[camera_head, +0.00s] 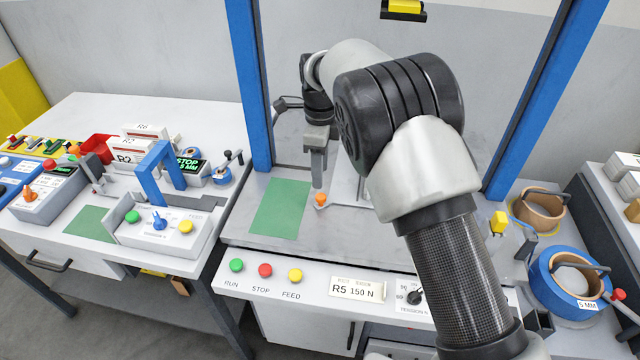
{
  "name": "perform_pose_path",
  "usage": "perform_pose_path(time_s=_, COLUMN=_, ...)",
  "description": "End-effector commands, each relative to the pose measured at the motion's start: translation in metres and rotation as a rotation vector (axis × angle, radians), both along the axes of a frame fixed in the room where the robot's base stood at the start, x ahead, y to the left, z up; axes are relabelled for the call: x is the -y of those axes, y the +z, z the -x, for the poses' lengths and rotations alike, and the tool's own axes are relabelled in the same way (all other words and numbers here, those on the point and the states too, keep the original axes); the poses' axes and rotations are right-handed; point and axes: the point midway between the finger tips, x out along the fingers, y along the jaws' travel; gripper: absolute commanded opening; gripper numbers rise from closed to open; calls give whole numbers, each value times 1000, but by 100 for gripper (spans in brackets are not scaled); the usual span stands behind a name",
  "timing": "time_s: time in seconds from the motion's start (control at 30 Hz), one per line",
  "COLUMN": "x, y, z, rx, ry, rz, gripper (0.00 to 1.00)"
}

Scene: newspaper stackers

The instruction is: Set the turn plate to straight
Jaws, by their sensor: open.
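The machine's grey metal top (245,222) lies between two blue posts, with a green rectangle (281,208) on its left part. A small orange knob (320,199) stands on this top, right of the green rectangle. I cannot tell for sure which part is the turn plate or how it is turned; my arm hides much of the top's right side. My gripper (318,182) points down just above the orange knob. It is open and appears empty; a gap to the knob is hard to judge.
Blue posts (249,85) and (545,95) flank the work area. The front panel has a green button (236,265), a red button (265,270), a yellow button (295,275) and a tension dial (415,297). Strap rolls (568,280) stand right. A smaller bench (85,110) stands left.

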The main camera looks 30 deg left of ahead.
Motion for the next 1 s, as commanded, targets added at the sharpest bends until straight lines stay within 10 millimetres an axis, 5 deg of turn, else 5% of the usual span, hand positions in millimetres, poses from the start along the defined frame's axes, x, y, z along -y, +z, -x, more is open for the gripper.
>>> perform_pose_path(time_s=0.2, x=-1, y=55, z=-1, rx=4, ry=0, rz=-3, gripper=42)
perform_pose_path(time_s=0.4, x=0, y=87, z=-1, rx=3, ry=0, rz=-2, gripper=42)
perform_pose_path(time_s=1.0, x=0, y=100, z=0, rx=1, ry=0, rz=-1, gripper=42)
